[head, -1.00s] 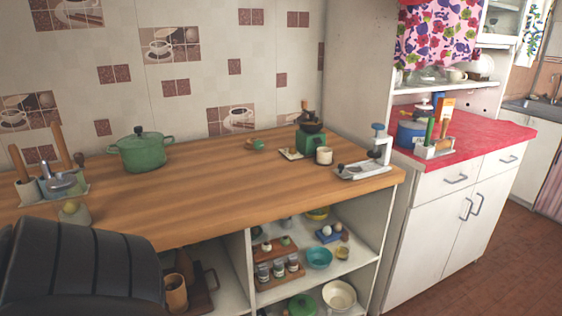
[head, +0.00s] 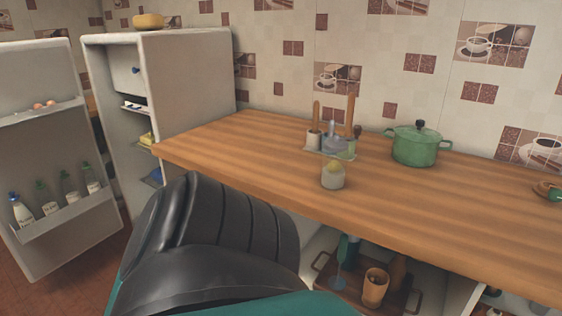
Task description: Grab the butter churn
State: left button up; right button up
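I cannot make out a butter churn for certain in the head view. On the wooden counter (head: 440,215) stands a utensil caddy (head: 330,150) with upright wooden handles and a grey metal piece. A lidded green pot (head: 415,145) stands to the right. Under the counter, a brown tray with handles (head: 345,295) carries a wooden cup (head: 375,287), a green-handled tool and another wooden piece partly hidden behind. Neither of my grippers is in view; a black segment of my own body covers the lower left.
An open fridge (head: 190,80) stands at the left, a yellow round item (head: 148,21) on top. Its door (head: 45,130) swings out left with bottles and eggs on its racks. The counter's left end is bare. Tiled wall runs behind.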

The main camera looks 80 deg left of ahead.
aim_at(335, 156)
jog(key=u, duration=1.5)
